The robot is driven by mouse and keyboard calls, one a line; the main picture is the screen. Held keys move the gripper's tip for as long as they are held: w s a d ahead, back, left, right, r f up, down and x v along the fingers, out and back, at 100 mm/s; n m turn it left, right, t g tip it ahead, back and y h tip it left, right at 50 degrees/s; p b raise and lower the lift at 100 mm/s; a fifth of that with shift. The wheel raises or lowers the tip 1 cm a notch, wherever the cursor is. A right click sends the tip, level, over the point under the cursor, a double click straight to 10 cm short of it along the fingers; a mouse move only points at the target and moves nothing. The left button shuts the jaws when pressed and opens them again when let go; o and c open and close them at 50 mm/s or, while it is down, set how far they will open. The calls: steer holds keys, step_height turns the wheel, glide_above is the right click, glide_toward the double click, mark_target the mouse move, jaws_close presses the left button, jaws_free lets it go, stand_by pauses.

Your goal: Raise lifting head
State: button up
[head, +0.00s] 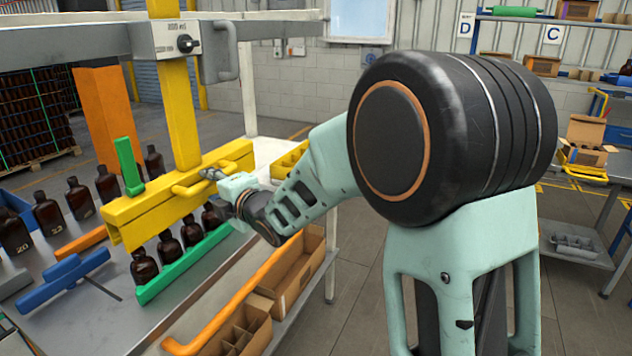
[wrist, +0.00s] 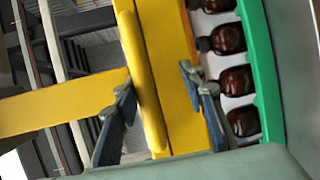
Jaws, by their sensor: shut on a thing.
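The lifting head (head: 150,207) is a yellow beam on a yellow upright post (head: 180,115) in the head view. It sits low over a row of amber bottles (head: 168,247), close to their tops. Whether it touches them I cannot tell. A yellow bar handle (head: 200,187) projects from its near side. My gripper (head: 211,175) is at this handle. In the wrist view my gripper's two dark fingers (wrist: 157,80) lie on either side of the yellow handle bar (wrist: 140,75), shut on it. The lifting head's beam (wrist: 172,60) runs beside it.
A green rail (head: 185,262) edges the bottle row. More amber bottles (head: 48,214) stand left on the metal table (head: 95,318), near a blue clamp-like piece (head: 62,280). A grey overhead beam (head: 95,42) crosses above. Cardboard boxes (head: 297,275) sit on a lower shelf.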

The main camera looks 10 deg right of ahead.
steer(key=f+b+v, duration=0.1)
steer(key=v, duration=1)
steer(key=w+d+m+t+h+b, duration=0.1)
steer(key=w+d+m+h+b, duration=0.3)
steer(key=d+m, duration=0.5)
steer(key=w+d+f+m+t+h+b, duration=0.1)
steer(key=w+d+m+h+b, duration=0.3)
steer(key=m, duration=1.9)
steer(key=shift+w+d+f+b, duration=0.2)
steer(key=shift+w+d+b, duration=1.7)
steer(key=shift+w+d, duration=0.6)
steer(key=shift+s+d, duration=0.1)
steer(key=shift+d, duration=0.05)
steer(key=shift+r, duration=0.1)
